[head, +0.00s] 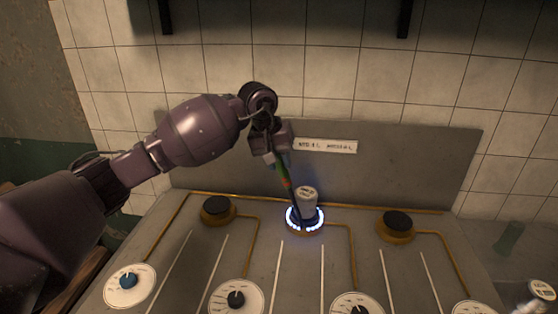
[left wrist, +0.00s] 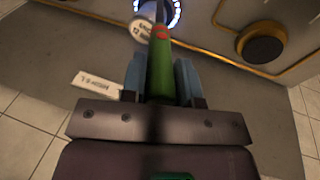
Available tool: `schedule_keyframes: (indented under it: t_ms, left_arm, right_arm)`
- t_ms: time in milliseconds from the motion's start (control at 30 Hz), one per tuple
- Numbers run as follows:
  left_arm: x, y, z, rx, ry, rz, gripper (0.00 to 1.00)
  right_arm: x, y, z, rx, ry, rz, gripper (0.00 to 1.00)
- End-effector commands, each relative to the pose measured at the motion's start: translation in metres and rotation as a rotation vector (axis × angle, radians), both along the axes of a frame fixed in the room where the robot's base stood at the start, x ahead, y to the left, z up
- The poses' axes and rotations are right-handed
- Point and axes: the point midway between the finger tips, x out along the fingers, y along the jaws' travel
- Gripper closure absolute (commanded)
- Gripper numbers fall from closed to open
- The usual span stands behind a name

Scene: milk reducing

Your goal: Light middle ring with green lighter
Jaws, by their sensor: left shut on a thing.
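My left gripper (head: 272,157) is shut on the green lighter (head: 284,173), which points down at the middle ring (head: 305,222). The middle ring shows a circle of bluish-white flame. The lighter's dark tip is at the ring's left side; I cannot tell whether it touches. In the left wrist view the green lighter (left wrist: 160,72) sits between the blue-grey fingers, with the lit ring (left wrist: 172,10) at the top edge. My right gripper is not in view.
Unlit burners stand at the left (head: 218,210) and right (head: 397,225). Several dials, including a blue-knobbed one (head: 128,281), line the front. A metal backplate with a paper label (head: 325,146) rises behind. A pale capped object (head: 541,291) is at lower right.

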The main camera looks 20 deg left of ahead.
Motion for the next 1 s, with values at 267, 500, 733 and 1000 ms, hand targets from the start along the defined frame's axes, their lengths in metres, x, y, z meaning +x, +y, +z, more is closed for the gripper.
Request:
schedule_keyframes:
  t_ms: [267, 500, 733, 1000]
  left_arm:
    - [0.0, 0.0, 0.007, 0.001, -0.001, 0.0, 0.95]
    - [0.0, 0.0, 0.027, 0.0, -0.002, 0.001, 0.95]
    - [0.0, 0.0, 0.046, 0.0, -0.002, 0.001, 0.95]
    - [0.0, 0.0, 0.068, 0.001, -0.002, 0.002, 0.95]
  right_arm:
    - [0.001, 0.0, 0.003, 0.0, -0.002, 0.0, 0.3]
    - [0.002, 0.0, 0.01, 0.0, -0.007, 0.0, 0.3]
    - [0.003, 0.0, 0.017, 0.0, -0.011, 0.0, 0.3]
    - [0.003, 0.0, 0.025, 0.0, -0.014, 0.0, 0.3]
